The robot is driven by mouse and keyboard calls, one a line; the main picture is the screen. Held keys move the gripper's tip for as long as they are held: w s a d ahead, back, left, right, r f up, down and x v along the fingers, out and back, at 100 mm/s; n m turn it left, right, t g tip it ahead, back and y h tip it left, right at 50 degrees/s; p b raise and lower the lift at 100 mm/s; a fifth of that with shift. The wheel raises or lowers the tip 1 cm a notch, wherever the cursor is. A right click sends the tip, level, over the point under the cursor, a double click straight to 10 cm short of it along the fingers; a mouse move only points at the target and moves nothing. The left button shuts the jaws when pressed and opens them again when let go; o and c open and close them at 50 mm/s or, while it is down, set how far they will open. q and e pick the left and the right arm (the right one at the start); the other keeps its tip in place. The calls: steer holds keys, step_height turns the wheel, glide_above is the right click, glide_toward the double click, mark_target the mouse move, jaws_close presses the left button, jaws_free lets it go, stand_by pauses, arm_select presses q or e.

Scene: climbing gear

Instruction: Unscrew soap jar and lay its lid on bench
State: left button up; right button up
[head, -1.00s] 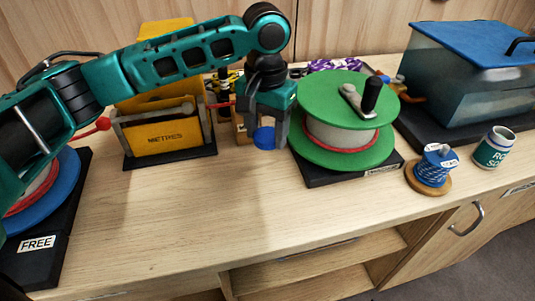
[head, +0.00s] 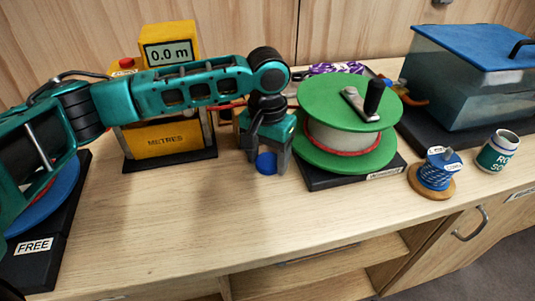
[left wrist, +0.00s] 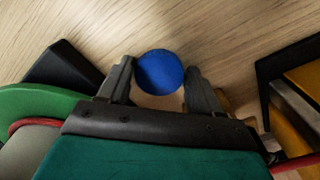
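The soap jar (head: 498,152) stands upright at the right of the bench, white and teal with partly readable lettering. Its grey top shows no lid on it. The blue round lid (head: 266,164) is between the fingertips of my left gripper (head: 267,160), near the green reel. In the left wrist view the lid (left wrist: 160,72) sits between the two fingers (left wrist: 160,82), which look closed on its sides. I cannot tell whether the lid touches the bench (head: 200,225). My right gripper is not in view.
A green reel (head: 325,95) stands close right of my left gripper, and a yellow metre counter (head: 168,140) to its left. A blue cord spool (head: 436,176) and a blue-lidded tank (head: 465,90) are at the right. The front middle of the bench is clear.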

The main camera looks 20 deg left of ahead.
arm_select(q)
steer(key=shift+o, duration=1.4)
